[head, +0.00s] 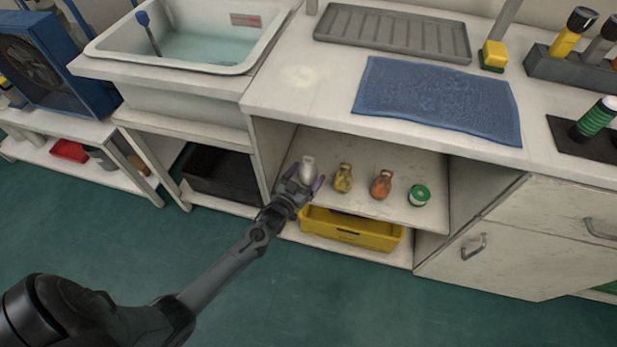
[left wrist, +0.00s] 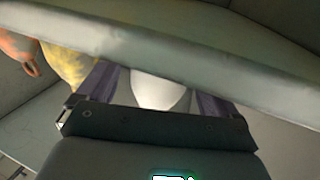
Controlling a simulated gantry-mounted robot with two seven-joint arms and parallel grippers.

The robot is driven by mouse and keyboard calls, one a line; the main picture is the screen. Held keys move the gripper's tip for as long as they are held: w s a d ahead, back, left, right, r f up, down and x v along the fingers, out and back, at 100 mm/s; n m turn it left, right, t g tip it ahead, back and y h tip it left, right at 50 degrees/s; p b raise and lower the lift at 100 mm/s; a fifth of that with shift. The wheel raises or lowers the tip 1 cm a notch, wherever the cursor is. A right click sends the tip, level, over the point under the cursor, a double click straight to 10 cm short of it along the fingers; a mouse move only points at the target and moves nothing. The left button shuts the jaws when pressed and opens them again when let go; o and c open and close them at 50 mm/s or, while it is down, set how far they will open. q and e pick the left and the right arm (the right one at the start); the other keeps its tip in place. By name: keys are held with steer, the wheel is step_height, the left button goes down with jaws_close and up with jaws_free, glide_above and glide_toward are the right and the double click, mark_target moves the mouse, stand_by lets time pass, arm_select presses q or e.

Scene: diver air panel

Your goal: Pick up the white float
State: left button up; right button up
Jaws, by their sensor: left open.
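The white float (head: 307,168) stands on the open shelf under the counter, leftmost in a row of small objects. My left gripper (head: 304,183) is open at the float, with its fingers on either side of it. In the left wrist view the float (left wrist: 158,92) shows between the two dark fingers of the gripper (left wrist: 155,90). Its upper part is hidden there by a pale edge across the picture. I cannot tell whether the fingers touch it. My right gripper is not in view.
A yellow bin (head: 350,232) sits below. The counter (head: 300,88) overhangs the shelf, with a blue mat (head: 437,100) on it.

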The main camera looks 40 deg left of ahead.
mark_target(310, 162)
arm_select(q)
steer(key=shift+w+a+b, duration=0.15)
steer(key=shift+w+b, duration=0.15)
steer(key=shift+w, duration=0.85)
steer(key=shift+s, duration=0.2)
steer(key=shift+c, duration=0.5)
steer(key=shift+w+r, duration=0.1)
steer(key=c, duration=1.1)
steer(key=shift+r+p, duration=3.1)
steer(key=shift+r, duration=1.9)
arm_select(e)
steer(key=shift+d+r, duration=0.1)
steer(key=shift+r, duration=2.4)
